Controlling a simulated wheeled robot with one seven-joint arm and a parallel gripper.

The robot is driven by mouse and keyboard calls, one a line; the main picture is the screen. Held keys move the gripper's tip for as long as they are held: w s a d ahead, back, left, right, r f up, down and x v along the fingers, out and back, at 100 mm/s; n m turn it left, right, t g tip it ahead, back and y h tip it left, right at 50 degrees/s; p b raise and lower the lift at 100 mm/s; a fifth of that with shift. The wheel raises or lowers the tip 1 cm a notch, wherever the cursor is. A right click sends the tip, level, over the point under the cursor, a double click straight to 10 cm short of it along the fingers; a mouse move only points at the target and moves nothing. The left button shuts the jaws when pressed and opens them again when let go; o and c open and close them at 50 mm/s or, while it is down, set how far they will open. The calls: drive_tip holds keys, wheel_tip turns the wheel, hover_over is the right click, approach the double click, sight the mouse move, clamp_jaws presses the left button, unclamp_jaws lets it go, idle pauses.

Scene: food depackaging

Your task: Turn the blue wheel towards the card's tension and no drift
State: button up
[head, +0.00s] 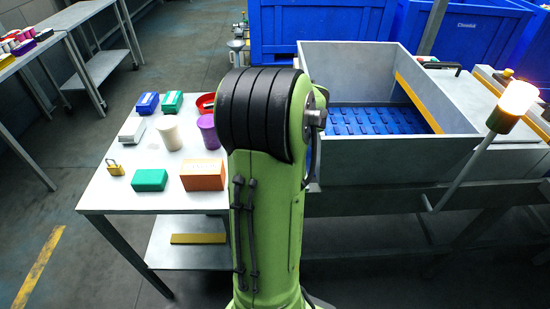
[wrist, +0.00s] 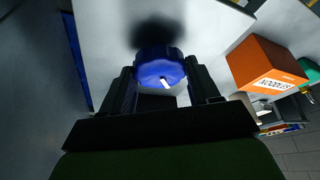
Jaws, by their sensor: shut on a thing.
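The blue wheel (wrist: 158,68) shows in the wrist view, standing out from a pale grey panel (wrist: 215,30). It has a white mark (wrist: 165,83) on its face, low and slightly right of centre. My gripper (wrist: 160,75) is shut on the wheel, one dark finger on each side of it. A dark shadow lies on the panel above the wheel. In the head view my own arm stands in front, and the wheel and gripper are hidden. I cannot make out the card or its text in either view.
An orange noodles box (wrist: 258,65) is at the right of the wrist view; an orange box also stands on the white table (head: 110,190) among several items. A grey hopper (head: 400,150) with a blue slatted belt (head: 375,121) is right of my arm. A lit lamp (head: 512,105) stands farther right.

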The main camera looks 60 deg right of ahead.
drive_tip(key=shift+n+y, duration=0.3)
drive_tip(key=shift+n, duration=0.2)
drive_tip(key=o, duration=1.1)
drive_tip(key=shift+c, duration=0.2)
drive_tip(key=p+v, duration=0.5)
drive_tip(key=v, duration=1)
drive_tip(key=shift+s+r, duration=0.25)
drive_tip(key=shift+r, duration=0.05)
drive_tip(key=shift+a, duration=0.1)
